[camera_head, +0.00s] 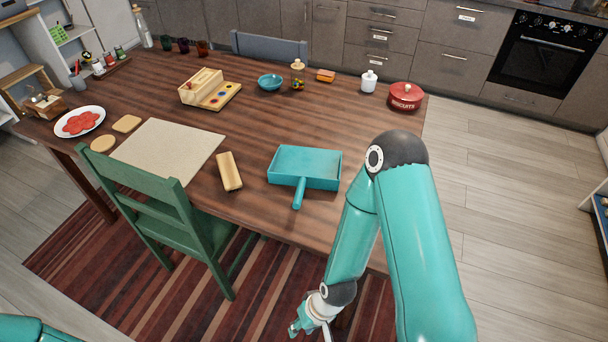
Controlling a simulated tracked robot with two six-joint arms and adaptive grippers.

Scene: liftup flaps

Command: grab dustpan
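A teal dustpan (310,165) lies on the wooden table near its front right edge, with its handle (300,193) pointing toward me. My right arm comes in from the lower right and bends down in front of the table. My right gripper (299,327) hangs low over the rug, below and in front of the dustpan, apart from it. It is small and partly hidden by the wrist, so I cannot tell whether it is open. My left gripper is out of view; only a teal piece of mine shows at the bottom left corner.
A wooden block-like brush (229,171) lies left of the dustpan on the table (265,133). A green chair (170,215) stands at the front left. A red biscuit tin (405,97) and a white jar (369,82) stand behind. Table space around the dustpan is clear.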

